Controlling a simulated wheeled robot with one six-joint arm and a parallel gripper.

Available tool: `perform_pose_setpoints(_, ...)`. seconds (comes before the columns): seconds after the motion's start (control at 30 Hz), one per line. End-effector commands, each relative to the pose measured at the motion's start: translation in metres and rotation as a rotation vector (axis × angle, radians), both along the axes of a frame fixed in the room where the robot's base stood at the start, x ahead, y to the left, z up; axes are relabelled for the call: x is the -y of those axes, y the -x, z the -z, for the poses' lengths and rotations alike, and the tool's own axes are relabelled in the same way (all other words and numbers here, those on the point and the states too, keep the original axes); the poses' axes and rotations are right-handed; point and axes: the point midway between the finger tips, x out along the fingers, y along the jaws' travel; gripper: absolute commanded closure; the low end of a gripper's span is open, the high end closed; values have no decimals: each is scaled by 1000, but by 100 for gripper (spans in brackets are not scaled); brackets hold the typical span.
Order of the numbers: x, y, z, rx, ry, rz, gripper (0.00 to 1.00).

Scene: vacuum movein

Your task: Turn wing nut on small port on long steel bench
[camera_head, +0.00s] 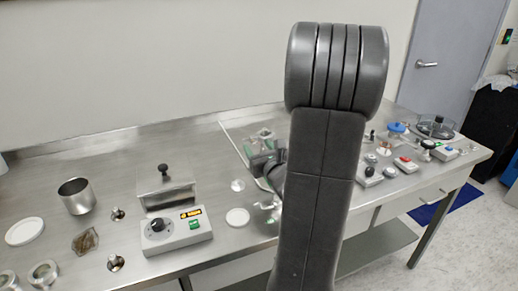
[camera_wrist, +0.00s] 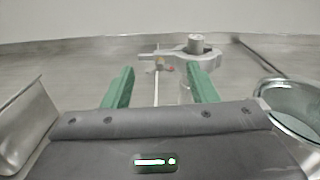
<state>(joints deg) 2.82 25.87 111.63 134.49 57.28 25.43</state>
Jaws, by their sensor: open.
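In the wrist view, my gripper (camera_wrist: 161,72) is open, its two green fingers apart with nothing held between them. Just ahead of the fingertips is a metal clamp ring (camera_wrist: 178,54) around a small port (camera_wrist: 195,42) with a short upright cylinder. In the head view my gripper (camera_head: 264,168) is low over the long steel bench (camera_head: 120,150), partly hidden by my arm.
A grey control box (camera_head: 176,230) and a steel cup (camera_head: 76,196) stand on the bench at left. White discs and small fittings lie around. Several switch boxes (camera_head: 404,164) and a glass dish (camera_head: 436,127) stand at right. In the wrist view, a round metal vessel (camera_wrist: 290,106) is close at right.

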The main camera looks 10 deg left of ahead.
Motion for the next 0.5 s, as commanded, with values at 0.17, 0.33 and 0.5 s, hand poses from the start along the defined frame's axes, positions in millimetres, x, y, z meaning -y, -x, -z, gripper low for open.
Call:
perform_pose_setpoints(0.17, 0, 0, 0, 0, 0, 0, 67)
perform_pose_setpoints(0.33, 0, 0, 0, 0, 0, 0, 92)
perform_pose_setpoints(0.5, 0, 0, 0, -6, -8, 0, 92)
